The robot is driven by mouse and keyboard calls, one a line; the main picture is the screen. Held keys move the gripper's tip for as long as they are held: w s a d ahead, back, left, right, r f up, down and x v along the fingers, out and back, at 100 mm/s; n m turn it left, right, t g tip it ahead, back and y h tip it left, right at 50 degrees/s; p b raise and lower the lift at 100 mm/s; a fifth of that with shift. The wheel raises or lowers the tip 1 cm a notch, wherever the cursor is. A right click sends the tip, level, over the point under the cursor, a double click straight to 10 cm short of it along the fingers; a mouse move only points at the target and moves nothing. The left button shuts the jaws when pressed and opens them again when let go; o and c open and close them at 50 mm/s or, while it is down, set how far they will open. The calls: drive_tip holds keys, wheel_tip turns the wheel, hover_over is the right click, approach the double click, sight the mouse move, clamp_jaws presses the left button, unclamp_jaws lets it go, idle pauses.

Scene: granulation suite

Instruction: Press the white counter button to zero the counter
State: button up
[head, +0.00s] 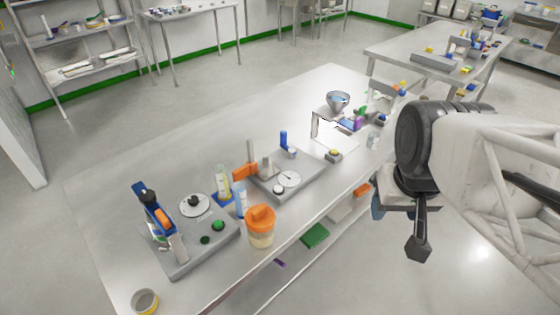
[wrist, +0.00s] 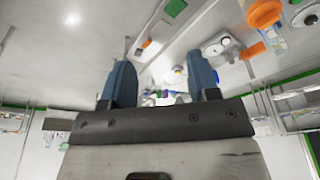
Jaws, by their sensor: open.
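A small white round button (head: 279,189) with a dark rim sits on the front corner of a grey base plate (head: 262,190) on the steel bench. I cannot read a label on it, so I cannot be sure it is the counter button. A white dial with a dark pointer (head: 289,178) lies just behind it. My gripper (wrist: 160,80) is open and empty in the wrist view, its two blue fingers apart. In the head view it hangs right of the bench, well away from the button; its fingers are hard to make out there.
An orange-lidded jar (head: 261,228) stands at the bench's front edge. A left grey base (head: 190,255) carries a green button (head: 218,225) and a blue stand. A small box with a yellow top (head: 334,154) and a funnel (head: 338,101) are farther right. Bare bench lies behind.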

clamp_jaws()
idle(1.4)
